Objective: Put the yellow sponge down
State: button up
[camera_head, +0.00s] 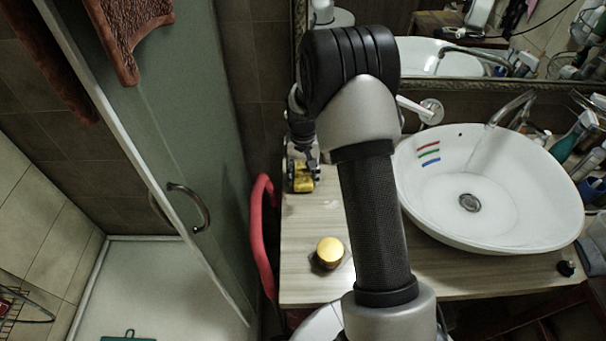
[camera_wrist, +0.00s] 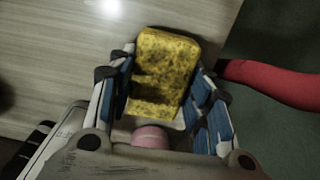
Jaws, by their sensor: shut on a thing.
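The yellow sponge (camera_wrist: 168,65) is between the two fingers of my gripper (camera_wrist: 160,82) in the wrist view, worn and dark in patches. My gripper is shut on it, with blue pads along both sides. In the head view the sponge (camera_head: 301,178) shows below my gripper (camera_head: 303,160), over the back left part of the wooden counter (camera_head: 310,215). I cannot tell whether the sponge touches the counter. A pink piece (camera_wrist: 151,137) shows at the base of the fingers, and I cannot tell what it is.
A white vessel basin (camera_head: 540,215) with red, green and blue marks stands on the right. A round gold-topped jar (camera_head: 329,252) stands near the counter's front left. A red curved bar (camera_head: 262,235) runs along the left edge. Counter between sponge and jar looks mostly bare.

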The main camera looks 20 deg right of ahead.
jog(key=shift+f, duration=0.2)
jog(key=o, duration=1)
notch_tip(320, 180, up, 12)
jog(key=r+p, duration=0.1)
jog(key=p, duration=0.3)
notch_tip(320, 180, up, 9)
jog(key=n+t, duration=0.1)
send_over(303, 173)
jog(key=s+a, duration=0.3)
jog(key=s, duration=0.1)
jog(key=s+a+r+n+t, duration=0.1)
jog(key=s+a+r, duration=0.2)
jog(key=s+r, duration=0.35)
jog(key=s+a+r+n+t, duration=0.1)
jog(key=s+a+r, duration=0.25)
jog(key=s, duration=0.55)
jog(key=shift+n+t, duration=0.8)
jog(key=s, duration=0.3)
jog(key=s+a, duration=0.1)
jog(key=s, duration=0.6)
jog(key=shift+s+a+f, duration=0.2)
jog(key=shift+s+f, duration=0.05)
jog(key=shift+f, duration=0.1)
